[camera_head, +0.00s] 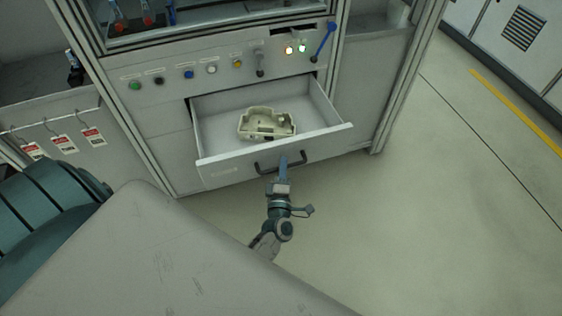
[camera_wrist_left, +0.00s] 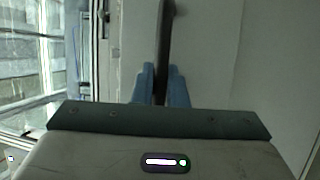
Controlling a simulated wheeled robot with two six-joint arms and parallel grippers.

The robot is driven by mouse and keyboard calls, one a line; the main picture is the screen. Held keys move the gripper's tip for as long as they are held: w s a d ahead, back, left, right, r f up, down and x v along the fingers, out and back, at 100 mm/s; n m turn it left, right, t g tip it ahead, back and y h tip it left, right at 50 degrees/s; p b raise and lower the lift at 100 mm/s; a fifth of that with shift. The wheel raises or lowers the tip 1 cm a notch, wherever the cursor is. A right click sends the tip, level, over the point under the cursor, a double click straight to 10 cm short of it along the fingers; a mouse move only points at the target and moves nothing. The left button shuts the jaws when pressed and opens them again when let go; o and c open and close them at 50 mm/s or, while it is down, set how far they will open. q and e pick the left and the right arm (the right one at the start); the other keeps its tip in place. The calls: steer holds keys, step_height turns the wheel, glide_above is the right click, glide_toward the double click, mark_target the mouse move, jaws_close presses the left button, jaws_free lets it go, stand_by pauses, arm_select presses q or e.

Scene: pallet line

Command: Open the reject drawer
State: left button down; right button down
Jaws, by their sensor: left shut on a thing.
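The reject drawer (camera_head: 222,171) is pulled out of the machine front in the head view. A beige moulded part (camera_head: 267,123) lies inside it. A dark bar handle (camera_head: 300,160) runs across the drawer front. My left gripper (camera_head: 283,164) reaches up to the handle from below and is shut on it. In the left wrist view the dark handle (camera_wrist_left: 164,40) passes between the two blue fingers (camera_wrist_left: 161,84). My right gripper is in neither view.
A control panel with coloured buttons (camera_head: 189,75), a blue lever (camera_head: 324,42) and lit lamps (camera_head: 289,49) is above the drawer. Red-and-white tags (camera_head: 63,144) hang at the left. The floor (camera_head: 430,220) in front and to the right is clear.

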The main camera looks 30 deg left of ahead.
arm_select(q)
steer(key=shift+s+d, duration=0.2)
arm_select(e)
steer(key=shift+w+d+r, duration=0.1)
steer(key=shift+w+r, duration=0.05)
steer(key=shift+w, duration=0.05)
arm_select(q)
steer(key=c, duration=1.5)
jaws_free()
steer(key=shift+o, duration=0.2)
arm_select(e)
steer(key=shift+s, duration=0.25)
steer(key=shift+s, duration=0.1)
